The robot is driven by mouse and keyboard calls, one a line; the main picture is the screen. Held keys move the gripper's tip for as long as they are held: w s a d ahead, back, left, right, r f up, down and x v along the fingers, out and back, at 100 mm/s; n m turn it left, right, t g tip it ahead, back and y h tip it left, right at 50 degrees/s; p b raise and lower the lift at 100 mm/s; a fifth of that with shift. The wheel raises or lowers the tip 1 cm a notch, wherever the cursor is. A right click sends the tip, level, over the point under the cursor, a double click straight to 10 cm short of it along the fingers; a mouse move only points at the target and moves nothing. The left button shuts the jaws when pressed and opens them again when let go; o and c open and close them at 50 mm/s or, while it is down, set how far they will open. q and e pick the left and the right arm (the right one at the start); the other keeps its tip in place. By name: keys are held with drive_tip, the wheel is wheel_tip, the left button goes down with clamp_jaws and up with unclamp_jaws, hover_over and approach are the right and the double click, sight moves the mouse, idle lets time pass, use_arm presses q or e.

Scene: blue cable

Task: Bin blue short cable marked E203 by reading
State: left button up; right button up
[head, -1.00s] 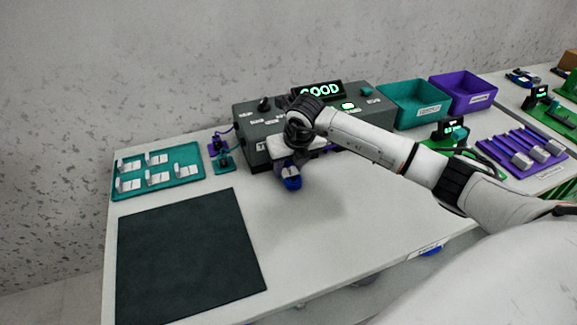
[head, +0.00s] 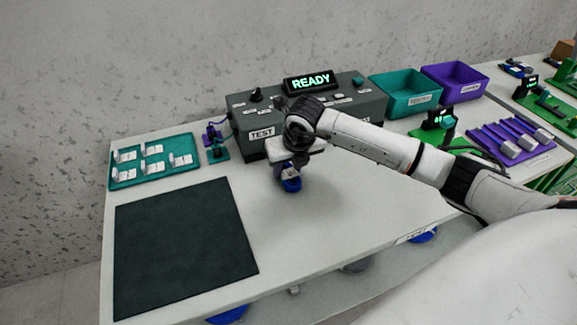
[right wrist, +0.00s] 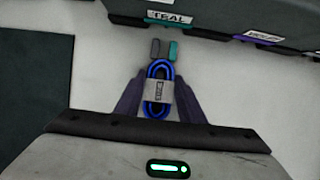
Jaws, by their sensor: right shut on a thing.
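My right gripper (head: 290,176) is shut on a coiled blue cable (head: 291,184) and holds it in front of the grey test box (head: 250,150). In the right wrist view the cable (right wrist: 149,107) is an upright loop between the two fingers of the gripper (right wrist: 157,95), with a white label band (right wrist: 158,91) around it whose small marking I cannot read surely. A grey and a teal end piece show just beyond the loop. The box's display (head: 310,81) reads READY. A teal bin (head: 410,107) and a purple bin (head: 458,92) stand right of the box. My left gripper is out of view.
A teal tray (head: 150,180) with several white pieces lies at the left. Small purple and teal stands (head: 217,152) are beside the box. A dark mat (head: 185,245) covers the front left. Purple racks (head: 512,140) are at the right. The table's front middle is clear.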

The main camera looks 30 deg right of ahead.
drive_tip(key=o, duration=1.1)
drive_tip(key=v, duration=1)
drive_tip(key=shift+r+b, duration=0.15)
drive_tip(key=shift+b, duration=0.15)
